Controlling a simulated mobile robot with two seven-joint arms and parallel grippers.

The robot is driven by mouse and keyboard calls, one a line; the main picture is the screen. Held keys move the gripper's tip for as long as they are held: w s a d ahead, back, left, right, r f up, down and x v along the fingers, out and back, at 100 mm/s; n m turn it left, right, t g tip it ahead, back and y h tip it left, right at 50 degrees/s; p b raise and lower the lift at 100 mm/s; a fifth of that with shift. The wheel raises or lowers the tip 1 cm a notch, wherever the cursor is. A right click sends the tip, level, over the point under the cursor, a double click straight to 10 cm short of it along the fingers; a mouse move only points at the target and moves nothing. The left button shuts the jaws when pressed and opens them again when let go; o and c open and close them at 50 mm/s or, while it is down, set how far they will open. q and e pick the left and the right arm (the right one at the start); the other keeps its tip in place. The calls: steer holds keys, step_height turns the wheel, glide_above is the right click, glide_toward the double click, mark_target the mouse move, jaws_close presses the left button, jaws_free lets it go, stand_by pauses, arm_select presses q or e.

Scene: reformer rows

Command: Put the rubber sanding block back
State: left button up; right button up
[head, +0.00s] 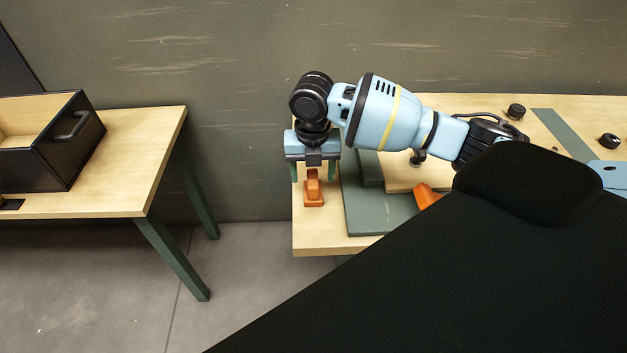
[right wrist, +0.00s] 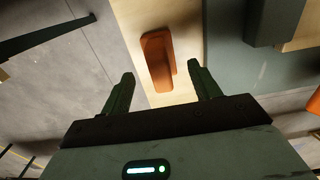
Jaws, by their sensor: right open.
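An orange block with a raised grip, which I take for the rubber sanding block (head: 314,192), lies on the wooden bench top near its left end. It also shows in the right wrist view (right wrist: 157,60), lying lengthwise just ahead of the fingertips. My right gripper (head: 313,173) points down above the block, its green fingers open to either side. In the right wrist view, the open fingers (right wrist: 162,75) appear to have nothing gripped between them. My left gripper is not in view.
A grey-green board (head: 375,213) lies right of the block, with another orange item (head: 427,196) partly hidden on it. A black open box (head: 75,140) stands on the left table (head: 150,135). A floor gap separates the tables. My dark body hides the lower right.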

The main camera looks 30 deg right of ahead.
mark_target(313, 178)
step_height(313, 178, up, 8)
steer(key=shift+r, duration=0.15)
stand_by(0.5)
